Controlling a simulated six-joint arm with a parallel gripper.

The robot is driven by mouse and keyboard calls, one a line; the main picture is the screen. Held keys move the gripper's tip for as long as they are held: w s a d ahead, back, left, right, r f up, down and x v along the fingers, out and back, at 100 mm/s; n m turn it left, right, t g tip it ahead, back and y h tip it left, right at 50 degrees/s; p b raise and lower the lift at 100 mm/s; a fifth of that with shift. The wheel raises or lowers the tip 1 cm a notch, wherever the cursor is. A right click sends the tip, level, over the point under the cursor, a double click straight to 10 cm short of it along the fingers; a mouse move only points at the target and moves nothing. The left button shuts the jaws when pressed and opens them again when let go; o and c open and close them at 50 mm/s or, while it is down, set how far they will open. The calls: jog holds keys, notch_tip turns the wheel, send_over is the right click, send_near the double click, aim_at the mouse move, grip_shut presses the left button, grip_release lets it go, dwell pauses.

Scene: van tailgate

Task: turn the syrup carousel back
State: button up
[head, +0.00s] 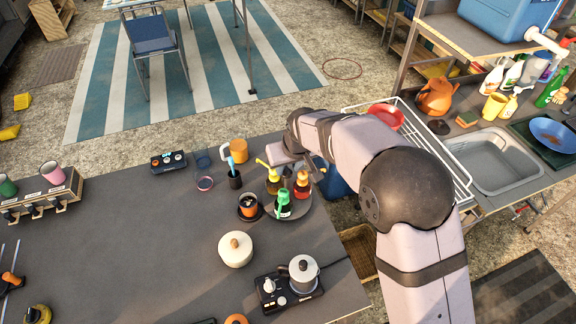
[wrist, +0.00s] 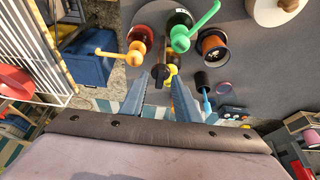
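The syrup carousel (head: 298,209) is a round grey turntable near the counter's right edge. It carries a green-pump bottle (head: 283,206), an orange-pump bottle (head: 301,187) and a yellow-pump bottle (head: 272,180). In the wrist view the green pump (wrist: 181,38) is upper right of the fingers and the orange pump (wrist: 137,50) upper left. The yellow pump is mostly hidden. A dark upright knob (wrist: 160,72) shows between the fingertips of my gripper (wrist: 158,88). The fingers are apart, with gaps beside the knob; contact is not clear. In the head view my arm partly hides them.
An orange mug (head: 238,151) is behind. A blue bin (wrist: 85,57) is beyond the counter edge. The counter's middle is clear.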

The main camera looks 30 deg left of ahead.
jog(key=shift+r, duration=0.1)
jog(key=b+v, duration=0.2)
jog(key=v, duration=0.5)
dwell(0.4)
jog(key=shift+b, duration=0.3)
jog(key=s+d+f+g+h, duration=0.3)
jog(key=s+d+f, duration=0.85)
jog(key=d, duration=0.45)
jog(key=s+d+m+g, duration=0.1)
jog(key=s+d+m, duration=0.25)
jog(key=d, duration=0.45)
jog(key=s+d+m+g, duration=0.1)
jog(key=s+d+m, duration=0.1)
jog(key=s+d, duration=0.5)
jog(key=w+d+r+m+t, duration=0.1)
jog(key=w+d+r+m, duration=0.2)
jog(key=w+d, duration=0.2)
jog(key=d, duration=0.2)
jog(key=shift+d+t, duration=0.4)
